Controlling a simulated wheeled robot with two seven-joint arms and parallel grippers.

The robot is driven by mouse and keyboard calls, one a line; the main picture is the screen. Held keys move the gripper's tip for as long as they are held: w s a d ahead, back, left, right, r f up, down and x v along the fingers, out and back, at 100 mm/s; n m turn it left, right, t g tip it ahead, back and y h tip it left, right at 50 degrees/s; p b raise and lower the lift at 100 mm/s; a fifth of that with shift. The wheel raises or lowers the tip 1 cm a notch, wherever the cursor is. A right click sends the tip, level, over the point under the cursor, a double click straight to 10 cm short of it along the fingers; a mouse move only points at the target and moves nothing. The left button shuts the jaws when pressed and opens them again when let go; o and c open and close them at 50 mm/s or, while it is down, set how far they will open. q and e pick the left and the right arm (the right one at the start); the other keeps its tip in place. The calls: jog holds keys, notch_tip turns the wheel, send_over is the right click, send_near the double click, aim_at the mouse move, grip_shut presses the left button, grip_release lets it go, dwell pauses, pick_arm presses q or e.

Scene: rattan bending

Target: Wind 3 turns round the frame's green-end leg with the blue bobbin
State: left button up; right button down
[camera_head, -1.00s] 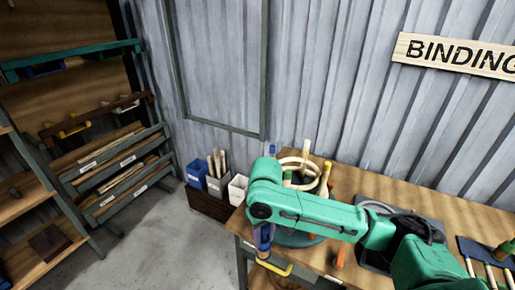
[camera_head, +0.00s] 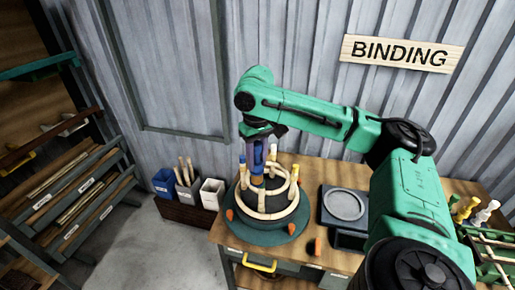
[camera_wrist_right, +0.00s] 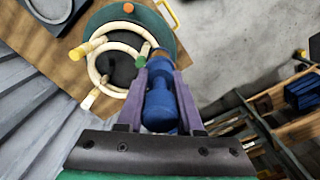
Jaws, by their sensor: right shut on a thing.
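My right gripper (camera_head: 257,165) points down at the rattan frame (camera_head: 263,215), a pale ring with upright legs on a round dark-green stand (camera_head: 258,236). In the right wrist view, my right gripper's purple fingers (camera_wrist_right: 162,66) are shut on the blue bobbin (camera_wrist_right: 160,106). The green-end leg (camera_wrist_right: 139,61) is just beyond the fingertips, very close to the bobbin's far end; I cannot tell if they touch. Any wound strand is too small to make out. My left gripper is not in view.
A grey tray with a round plate (camera_head: 345,204) is right of the stand on the workbench. Orange pegs surround the stand. A yellow clamp (camera_head: 260,265) is at the bench's front edge. Bins (camera_head: 188,190) stand left of the bench. A BINDING sign (camera_head: 402,53) hangs behind.

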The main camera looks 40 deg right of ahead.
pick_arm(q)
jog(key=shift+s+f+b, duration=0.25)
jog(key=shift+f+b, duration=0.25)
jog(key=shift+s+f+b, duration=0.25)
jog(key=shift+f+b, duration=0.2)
pick_arm(e)
notch_tip(320, 180, down, 11)
jog(key=shift+s+r, duration=0.15)
